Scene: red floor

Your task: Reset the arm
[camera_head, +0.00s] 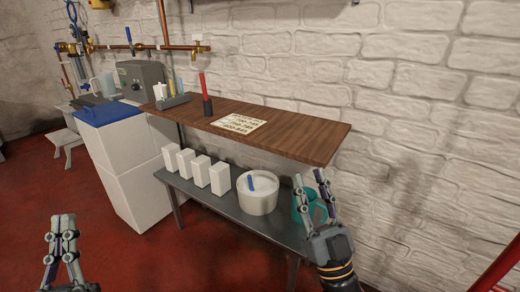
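My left gripper (62,222) is at the lower left, fingers pointing up, above the red floor. A narrow gap shows between its fingers, and nothing is between them. My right gripper (310,178) is in front of the right end of the grey lower shelf, fingers pointing up. Its fingers are apart and empty. In the picture it partly covers a teal mug (299,208) on that shelf. I cannot tell whether it touches the mug.
A wooden shelf (290,138) holds a paper sheet (239,123) and a red-handled tool in a dark holder (207,106). Below, the grey shelf (203,197) holds several white boxes (219,179) and a white bucket (257,200). White cabinets (130,160) stand left. Red floor (150,262) is clear between my grippers.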

